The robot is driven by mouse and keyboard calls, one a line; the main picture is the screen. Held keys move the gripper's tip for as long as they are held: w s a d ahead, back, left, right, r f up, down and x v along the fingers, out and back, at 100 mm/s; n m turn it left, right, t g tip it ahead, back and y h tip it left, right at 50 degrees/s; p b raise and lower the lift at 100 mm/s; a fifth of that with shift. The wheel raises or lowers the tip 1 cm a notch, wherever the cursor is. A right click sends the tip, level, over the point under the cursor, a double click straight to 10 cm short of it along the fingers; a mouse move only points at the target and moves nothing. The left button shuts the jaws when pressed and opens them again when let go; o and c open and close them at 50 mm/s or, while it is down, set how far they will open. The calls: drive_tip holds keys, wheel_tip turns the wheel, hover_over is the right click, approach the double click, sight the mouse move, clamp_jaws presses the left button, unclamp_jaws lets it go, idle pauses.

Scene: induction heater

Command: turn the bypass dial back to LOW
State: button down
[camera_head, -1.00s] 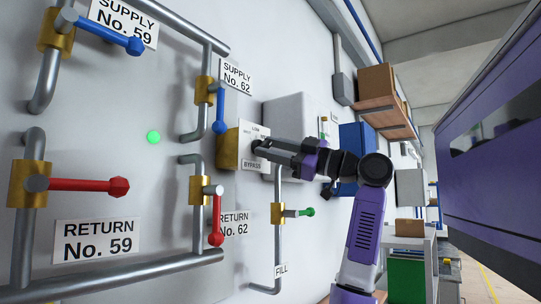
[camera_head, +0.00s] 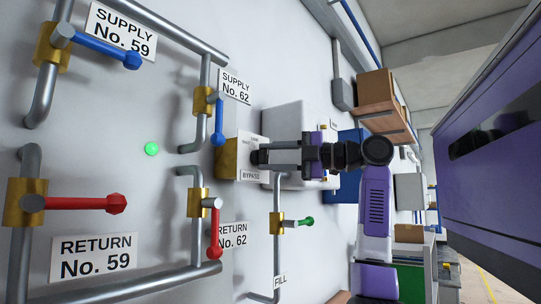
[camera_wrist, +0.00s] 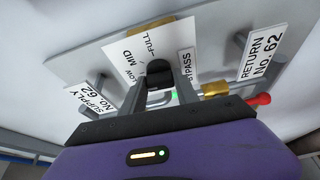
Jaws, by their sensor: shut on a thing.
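The bypass dial is a black knob (camera_wrist: 158,70) on a white plate (camera_wrist: 125,58) marked LOW, MID and FULL, with a BYPASS label beside it. In the head view the plate (camera_head: 247,172) sits on a yellow block on the wall. My gripper (camera_head: 262,157) reaches in from the right and is shut on the knob. In the wrist view my gripper's fingers (camera_wrist: 160,90) stand on either side of the knob. The fingers cover most of the knob, so I cannot tell which mark it points to.
Blue supply handles (camera_head: 219,122) and red return handles (camera_head: 214,230) stick out on the left. A green fill handle (camera_head: 303,221) is just below my gripper. A grey box (camera_head: 283,120) is behind it. A purple cabinet (camera_head: 490,160) stands at the right.

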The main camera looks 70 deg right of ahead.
drive_tip(key=shift+n, duration=0.4)
drive_tip(key=shift+f, duration=0.1)
drive_tip(key=c, duration=0.9)
unclamp_jaws()
drive_tip(key=shift+s, duration=0.1)
drive_tip(key=s, duration=0.2)
drive_tip(key=s+b, duration=0.1)
drive_tip(key=s, duration=0.2)
drive_tip(key=s+d+b, duration=0.1)
drive_tip(key=s, duration=0.1)
drive_tip(key=shift+s, duration=0.25)
drive_tip(key=shift+d, duration=0.1)
